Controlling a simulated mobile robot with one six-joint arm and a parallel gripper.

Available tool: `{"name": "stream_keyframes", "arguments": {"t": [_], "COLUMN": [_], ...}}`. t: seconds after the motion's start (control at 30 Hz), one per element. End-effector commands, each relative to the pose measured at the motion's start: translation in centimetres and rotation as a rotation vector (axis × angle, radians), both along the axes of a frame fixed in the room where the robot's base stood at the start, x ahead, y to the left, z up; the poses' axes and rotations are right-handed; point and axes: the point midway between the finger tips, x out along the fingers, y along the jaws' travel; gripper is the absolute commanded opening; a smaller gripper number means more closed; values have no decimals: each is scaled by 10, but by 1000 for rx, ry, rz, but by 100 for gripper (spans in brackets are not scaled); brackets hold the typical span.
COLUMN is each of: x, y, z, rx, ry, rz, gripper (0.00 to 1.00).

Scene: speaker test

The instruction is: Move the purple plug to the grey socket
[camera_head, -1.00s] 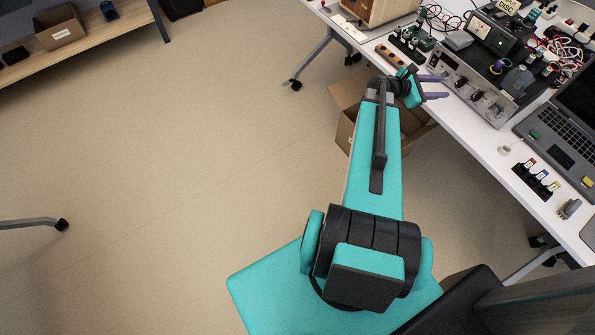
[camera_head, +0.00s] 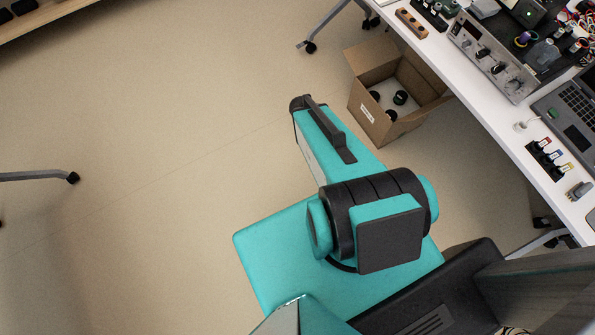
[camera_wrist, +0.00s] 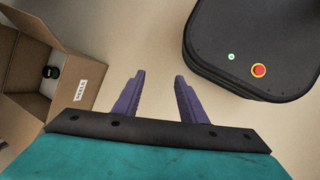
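A small purple piece (camera_head: 521,39), which may be the purple plug, stands among the equipment at the upper right of the head view; it is too small to be sure. A grey piece (camera_head: 579,190) lies on the white table near a black block with coloured tags; I cannot tell whether it is the grey socket. My gripper (camera_wrist: 159,76) shows in the wrist view with its two purple fingers apart and nothing between them. It points at bare floor, away from the table. In the head view the gripper is hidden beyond my arm's end.
An open cardboard box (camera_head: 373,127) with dark round items stands on the floor beside the table; it also shows at the left of the wrist view (camera_wrist: 92,70). The white table (camera_head: 490,125) carries a grey instrument (camera_head: 490,62) and a laptop (camera_head: 568,112).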

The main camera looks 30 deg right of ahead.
Motion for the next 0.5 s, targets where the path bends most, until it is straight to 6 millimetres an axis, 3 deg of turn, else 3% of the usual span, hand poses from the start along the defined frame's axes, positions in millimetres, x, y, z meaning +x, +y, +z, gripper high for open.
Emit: {"name": "stream_keyframes", "arguments": {"t": [0.03,0.1,0.3,0.4,0.5], "x": [-11,-25,-66,-80,-87], "y": [26,59,137,162,173], "z": [-7,-16,-31,-33,-34], "rx": [33,77,169,196,209], "ry": [10,22,77,102,116], "rz": [-34,-95,-255,-309,-341], "gripper": [38,38,38,38,38]}}
